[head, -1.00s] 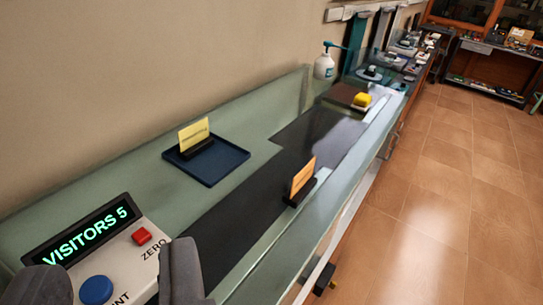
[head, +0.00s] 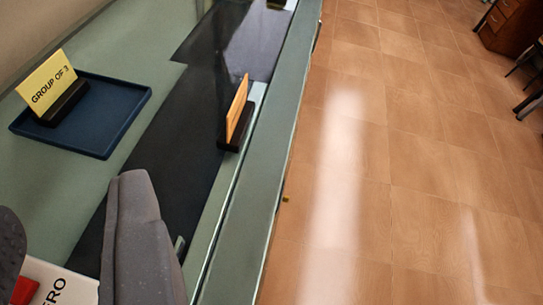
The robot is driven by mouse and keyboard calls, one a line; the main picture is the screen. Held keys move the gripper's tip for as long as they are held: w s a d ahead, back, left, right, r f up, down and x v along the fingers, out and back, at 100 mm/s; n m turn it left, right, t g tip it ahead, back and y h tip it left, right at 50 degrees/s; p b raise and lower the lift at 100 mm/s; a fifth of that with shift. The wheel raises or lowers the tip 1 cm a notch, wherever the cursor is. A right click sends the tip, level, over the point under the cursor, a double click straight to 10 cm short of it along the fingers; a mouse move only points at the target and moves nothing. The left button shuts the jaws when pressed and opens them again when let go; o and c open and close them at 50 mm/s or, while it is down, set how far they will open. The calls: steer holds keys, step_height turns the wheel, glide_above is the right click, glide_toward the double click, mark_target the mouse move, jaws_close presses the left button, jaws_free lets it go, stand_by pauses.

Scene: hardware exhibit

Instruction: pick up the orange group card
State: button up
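The orange card (head: 237,108) stands upright in a small black holder (head: 238,138) near the right edge of the counter, seen almost edge-on, so its text cannot be read. My gripper (head: 70,205) is at the lower left with its two grey fingers wide apart and nothing held between them. The right finger is left of and nearer than the orange card, apart from it. The left finger is mostly cut off by the picture's edge.
A yellow card (head: 49,81) reading "GROUP OF 3" stands in a black holder on a blue tray (head: 120,120). The counter device (head: 75,285) with a red button is partly hidden below my gripper. Open tiled floor (head: 400,190) lies right of the counter's glass edge.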

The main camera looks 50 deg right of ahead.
steer(key=w+d+f+m+g+h+p, duration=0.4)
steer(key=w+d+f+m+h+p, duration=0.3)
steer(key=f, duration=0.4)
steer(key=b, duration=0.1)
glide_above(237, 120)
steer(key=s+a, duration=0.2)
steer(key=a, duration=0.2)
steer(key=f, duration=0.3)
steer(key=shift+d+f, duration=0.1)
steer(key=shift+d, duration=0.15)
steer(key=shift+s+f+x, duration=0.1)
steer(key=shift+f+x, duration=0.1)
steer(key=shift+x, duration=0.7)
steer(key=shift+s+f+x, duration=0.1)
steer(key=shift+f+x, duration=0.05)
steer(key=shift+x, duration=0.75)
steer(key=shift+s+f+x, duration=0.15)
steer(key=shift+f+x, duration=0.05)
steer(key=shift+x, duration=0.7)
steer(key=shift+c, duration=0.3)
jaws_close()
